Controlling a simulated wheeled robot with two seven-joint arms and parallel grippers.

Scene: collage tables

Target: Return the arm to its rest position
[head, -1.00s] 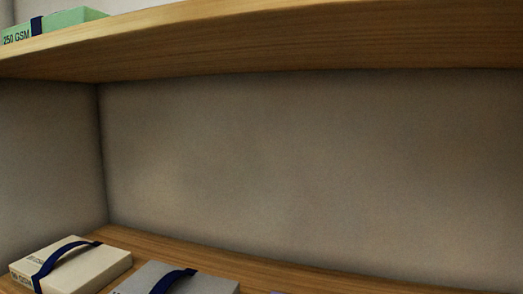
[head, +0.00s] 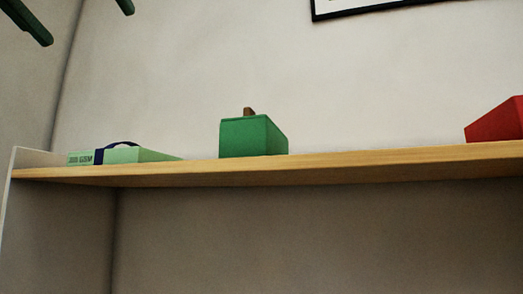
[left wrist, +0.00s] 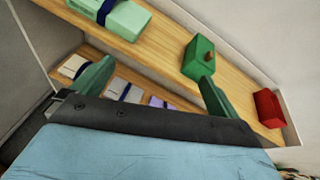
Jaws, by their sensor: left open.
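My left gripper (head: 82,22) shows at the top left corner of the head view, only as two dark green fingers set apart. In the left wrist view the left gripper (left wrist: 152,84) is open, its two green fingers wide apart with nothing between them but the shelf beyond. It appears clear of the shelf, and I see no contact. My right gripper is in neither view. The rest of the left arm is hidden from the head view.
The upper shelf (head: 360,161) carries a pale green packet (head: 150,155) with a dark blue band, a green box (head: 250,137) with a brown knob and a red box (head: 497,122). A lower shelf holds several banded packets (left wrist: 118,89). A framed picture (head: 350,8) hangs above.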

